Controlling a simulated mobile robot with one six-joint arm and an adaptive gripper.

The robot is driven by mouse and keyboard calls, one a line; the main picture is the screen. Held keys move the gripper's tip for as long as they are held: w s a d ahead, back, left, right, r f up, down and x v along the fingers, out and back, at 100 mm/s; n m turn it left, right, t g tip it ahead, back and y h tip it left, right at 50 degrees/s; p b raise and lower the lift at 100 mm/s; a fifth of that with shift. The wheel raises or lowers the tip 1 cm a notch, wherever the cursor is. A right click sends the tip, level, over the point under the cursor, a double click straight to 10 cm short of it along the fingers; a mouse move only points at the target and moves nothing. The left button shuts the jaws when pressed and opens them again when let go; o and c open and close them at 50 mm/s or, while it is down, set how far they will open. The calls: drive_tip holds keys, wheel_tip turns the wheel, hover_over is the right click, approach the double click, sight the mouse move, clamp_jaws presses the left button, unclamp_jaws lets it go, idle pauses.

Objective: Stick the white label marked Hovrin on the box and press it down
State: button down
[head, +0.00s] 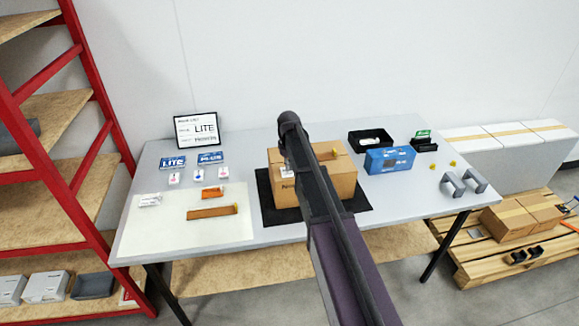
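The closed cardboard box (340,178) stands on a black mat (362,203) in the middle of the table. A small white piece (287,174), which looks like a label, shows at the box's front left edge, just left of my arm. Its print is too small to read, and I cannot tell whether it is stuck to the box or held. Dark lettering shows just below it. My arm crosses in front of the box and hides part of it. My gripper (284,158) is mostly hidden beside the arm above the box's left part; its fingers are not clear.
An orange item (213,192) and brown strip (212,211) lie on a pale mat (150,235). A black tray (371,139), blue box (389,160) and grey brackets (464,184) stand right.

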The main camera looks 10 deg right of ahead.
drive_tip(key=shift+r+p, duration=2.4)
drive_tip(key=shift+r, duration=0.25)
drive_tip(key=s+m, duration=0.6)
drive_tip(key=s, duration=2.3)
drive_tip(key=shift+d+f, duration=0.15)
drive_tip(key=shift+d, duration=0.05)
